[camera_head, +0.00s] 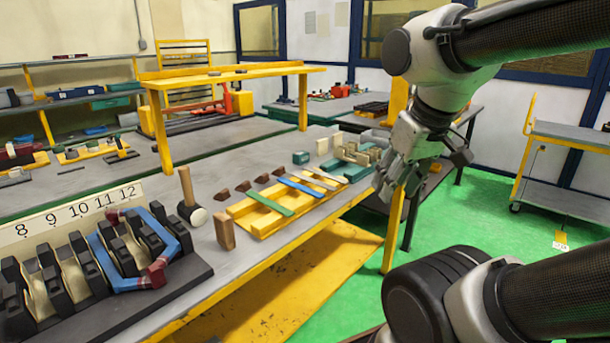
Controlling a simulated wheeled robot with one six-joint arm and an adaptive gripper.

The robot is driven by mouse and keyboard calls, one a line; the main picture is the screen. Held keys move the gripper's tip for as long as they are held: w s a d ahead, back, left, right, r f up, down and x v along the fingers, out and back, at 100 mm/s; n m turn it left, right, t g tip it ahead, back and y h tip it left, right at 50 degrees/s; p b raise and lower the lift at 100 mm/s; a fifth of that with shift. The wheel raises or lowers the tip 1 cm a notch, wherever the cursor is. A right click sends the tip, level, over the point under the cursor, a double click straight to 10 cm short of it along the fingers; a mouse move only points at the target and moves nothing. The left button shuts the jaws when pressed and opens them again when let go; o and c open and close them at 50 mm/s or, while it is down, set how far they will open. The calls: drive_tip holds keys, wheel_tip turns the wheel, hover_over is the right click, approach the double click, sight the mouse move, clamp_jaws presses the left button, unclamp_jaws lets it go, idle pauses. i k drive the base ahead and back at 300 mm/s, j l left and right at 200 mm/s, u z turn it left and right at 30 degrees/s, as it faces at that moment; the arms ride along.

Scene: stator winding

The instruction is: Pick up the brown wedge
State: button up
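Several small dark brown wedges lie in a row on the workbench: one at the near left end (222,194), then others (243,186), (262,178) and (279,171) farther back. A larger light brown block (224,232) stands upright nearer the front edge. I cannot tell which piece the task means. My gripper (398,184) hangs at the right, near the bench's right edge, well apart from the wedges. Its fingers point down and nothing shows between them. Their gap is too unclear to tell open from shut.
A yellow rack (237,211) with coloured strips lies beside the wedges. A wooden-handled mallet (195,214) and a numbered black slotted fixture (190,276) stand to the left. Pale blocks (322,147) stand behind.

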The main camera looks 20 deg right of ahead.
sight(263, 178)
drive_tip(key=i+l+u, duration=0.25)
drive_tip(key=u, duration=0.25)
drive_tip(key=i+l+u, duration=0.45)
drive_tip(key=k+j, duration=0.05)
drive_tip(key=k, duration=0.05)
